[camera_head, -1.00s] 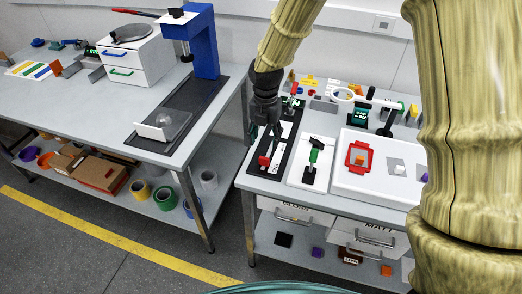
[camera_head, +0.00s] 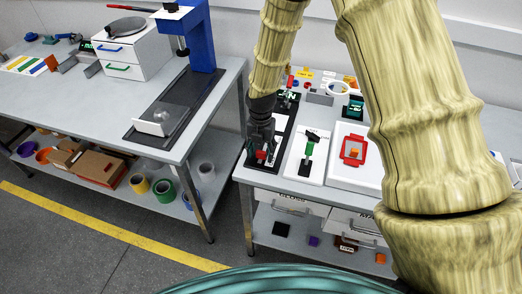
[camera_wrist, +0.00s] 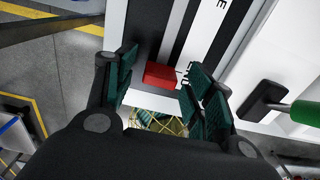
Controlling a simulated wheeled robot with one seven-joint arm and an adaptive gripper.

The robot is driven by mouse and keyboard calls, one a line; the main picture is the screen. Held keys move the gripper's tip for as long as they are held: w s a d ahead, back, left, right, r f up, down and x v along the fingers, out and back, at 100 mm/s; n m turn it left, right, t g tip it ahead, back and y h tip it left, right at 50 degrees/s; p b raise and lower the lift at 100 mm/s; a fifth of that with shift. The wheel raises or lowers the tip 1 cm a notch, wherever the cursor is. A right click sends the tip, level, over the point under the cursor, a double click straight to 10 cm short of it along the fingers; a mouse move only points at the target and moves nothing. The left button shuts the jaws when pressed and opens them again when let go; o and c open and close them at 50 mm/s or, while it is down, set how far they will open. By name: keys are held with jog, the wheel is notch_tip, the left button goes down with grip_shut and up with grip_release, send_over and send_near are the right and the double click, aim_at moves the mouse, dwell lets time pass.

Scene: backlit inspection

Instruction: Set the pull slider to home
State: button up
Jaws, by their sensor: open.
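The pull slider has a red handle block (camera_wrist: 161,76) on a black and white track plate (camera_wrist: 152,32). In the head view the red handle (camera_head: 261,155) is at the near end of the plate, partly covered by my fingers. My gripper (camera_head: 262,150) is over that end, pointing down. In the wrist view my open gripper (camera_wrist: 158,88) has its dark green finger pads on either side of the red block, with gaps visible. Lettering on the plate is only partly in view.
A green-handled black tool or lever (camera_head: 308,150) stands on a white plate just right of the slider. A red frame with an orange block (camera_head: 354,150) lies farther right. The table's front edge is close to the slider's near end.

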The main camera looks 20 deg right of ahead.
jog(key=shift+f, duration=0.45)
grip_shut()
jog(key=w+d, duration=0.1)
jog(key=w, duration=0.1)
jog(key=w+d, duration=0.2)
jog(key=w, duration=0.1)
jog(key=w+d, duration=0.2)
jog(key=w, duration=0.1)
jog(key=shift+w+d, duration=0.1)
jog(key=shift+d, duration=0.15)
jog(key=shift+w+d, duration=0.15)
jog(key=shift+w, duration=0.05)
jog(key=shift+r, duration=0.1)
grip_release()
jog(key=shift+w+d, duration=0.1)
